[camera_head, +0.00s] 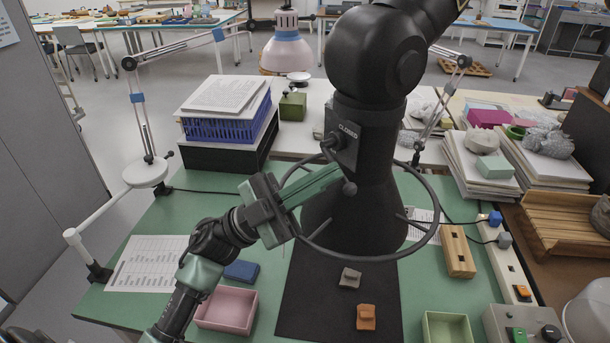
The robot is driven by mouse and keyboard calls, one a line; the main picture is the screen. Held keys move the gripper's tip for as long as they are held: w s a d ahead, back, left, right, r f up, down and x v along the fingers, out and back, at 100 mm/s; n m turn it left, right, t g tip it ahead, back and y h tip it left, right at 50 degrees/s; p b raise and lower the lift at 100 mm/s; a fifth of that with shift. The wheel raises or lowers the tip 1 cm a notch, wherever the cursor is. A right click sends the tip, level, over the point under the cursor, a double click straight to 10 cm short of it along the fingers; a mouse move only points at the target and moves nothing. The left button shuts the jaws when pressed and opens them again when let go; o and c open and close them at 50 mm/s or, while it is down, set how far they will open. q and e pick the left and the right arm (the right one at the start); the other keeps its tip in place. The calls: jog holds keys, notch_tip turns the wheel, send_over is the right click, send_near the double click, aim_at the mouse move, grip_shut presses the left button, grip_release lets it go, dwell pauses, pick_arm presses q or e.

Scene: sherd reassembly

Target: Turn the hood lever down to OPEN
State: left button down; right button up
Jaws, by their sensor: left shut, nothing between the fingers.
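The black fume hood (335,219) hangs from a thick jointed black duct over the dark mat on the green table. A small plate marked CLOSED (348,130) sits on the duct above the hood. A dark lever-like part (333,142) shows just below and left of that plate; its exact position is hard to make out. My left gripper (336,173) comes in from the lower left, its green fingers shut and empty. Its tips are in front of the duct, just below the plate; I cannot tell whether they touch the lever. My right gripper is not in view.
A thin black ring (372,259) surrounds the hood, close to my left gripper. Two sherds (366,317) lie on the dark mat (305,297). A pink tray (226,309), a blue box (242,271) and a wooden block (457,251) stand around the mat.

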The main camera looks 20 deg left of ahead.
pick_arm(q)
jog(key=shift+w+a+f, duration=0.2)
jog(key=shift+w+f, duration=0.35)
jog(key=shift+f, duration=0.05)
jog(key=shift+f+m, duration=0.1)
jog(key=shift+m, duration=0.2)
dwell(0.3)
jog(key=shift+w+a+f+m+g, duration=0.1)
jog(key=shift+m+g, duration=0.4)
jog(key=shift+g, duration=0.2)
jog(key=shift+w+a+f+m+g+y+b, duration=0.3)
jog(key=shift+a+m+g+y+b, duration=0.25)
jog(key=shift+m+g+y, duration=0.8)
jog(key=shift+w+a+f+m+g+y+b, duration=0.3)
jog(key=shift+a+m+g+y+b, duration=0.4)
jog(key=shift+m, duration=1.35)
jog(key=shift+w+a+f+m+g+y+b, duration=0.25)
jog(key=shift+w+a+m+g+y, duration=0.35)
jog(key=shift+m+g, duration=0.85)
jog(key=shift+s+d+m+t+y, duration=0.1)
jog(key=shift+s+m+t+y, duration=0.1)
jog(key=shift+m+t+y, duration=0.1)
